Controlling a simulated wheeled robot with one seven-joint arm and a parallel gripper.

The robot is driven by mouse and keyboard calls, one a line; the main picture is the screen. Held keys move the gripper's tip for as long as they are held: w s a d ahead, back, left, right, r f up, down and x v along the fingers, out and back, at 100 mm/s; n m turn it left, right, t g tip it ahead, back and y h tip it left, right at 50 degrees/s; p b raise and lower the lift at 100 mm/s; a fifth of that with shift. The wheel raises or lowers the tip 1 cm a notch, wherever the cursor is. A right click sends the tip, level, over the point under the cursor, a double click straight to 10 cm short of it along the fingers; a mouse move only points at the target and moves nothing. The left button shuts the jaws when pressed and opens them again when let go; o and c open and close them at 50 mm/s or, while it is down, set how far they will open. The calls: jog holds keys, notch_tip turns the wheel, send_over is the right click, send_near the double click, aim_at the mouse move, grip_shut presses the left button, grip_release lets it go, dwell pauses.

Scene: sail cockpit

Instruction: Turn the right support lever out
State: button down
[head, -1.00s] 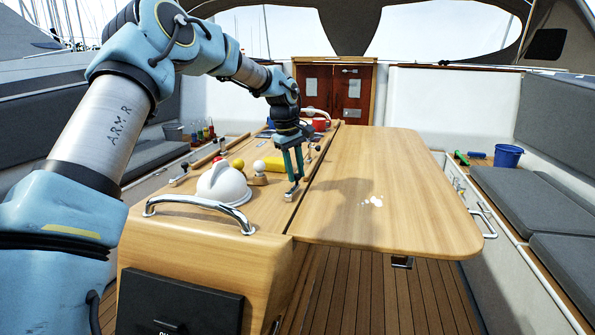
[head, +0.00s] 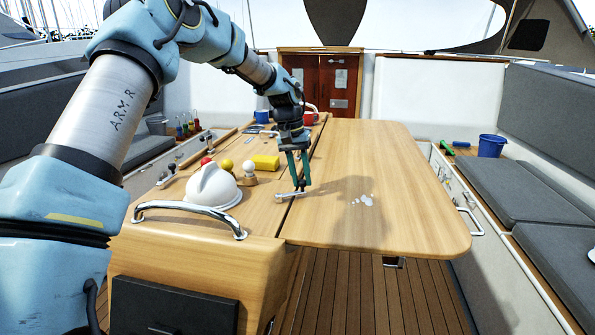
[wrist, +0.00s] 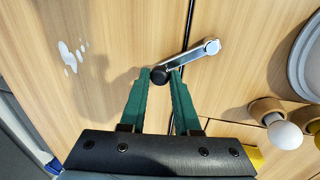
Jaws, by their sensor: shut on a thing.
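The right support lever (wrist: 190,58) is a short silver bar with a round pivot on the centre box and a black knob (wrist: 159,75) at its other end. It lies aslant across the dark seam between box and leaf, with the knob on the leaf side. It also shows in the head view (head: 288,194). My gripper (wrist: 160,72) points down with its green fingertips either side of the knob, shut on it. In the head view my gripper (head: 299,188) stands over the seam. The right table leaf (head: 385,170) is level with the box top.
A white dome (head: 211,185) and a chrome handrail (head: 180,206) stand left of the lever. Yellow and white ball knobs and a yellow block (head: 266,162) are behind. The leaf is clear apart from a white mark (head: 363,200). A blue bucket (head: 491,146) is on the right bench.

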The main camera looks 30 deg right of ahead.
jog(key=s+m, duration=0.2)
jog(key=m, duration=0.1)
jog(key=shift+a+r+p, duration=0.1)
jog(key=shift+a+p, duration=0.1)
jog(key=shift+p, duration=0.2)
jog(key=shift+s+a+m+g+y+p, duration=0.15)
jog(key=shift+s+a+m+g+y, duration=0.2)
jog(key=shift+m, duration=0.5)
jog(key=shift+s+a+m+g+y+p, duration=0.15)
jog(key=shift+s+m, duration=0.25)
jog(key=shift+m, duration=0.45)
jog(key=c, duration=0.6)
grip_release()
jog(key=shift+c, duration=0.2)
jog(key=b+v, duration=0.2)
jog(key=v, duration=0.8)
jog(key=shift+r+b, duration=0.35)
jog(key=shift+s, duration=0.1)
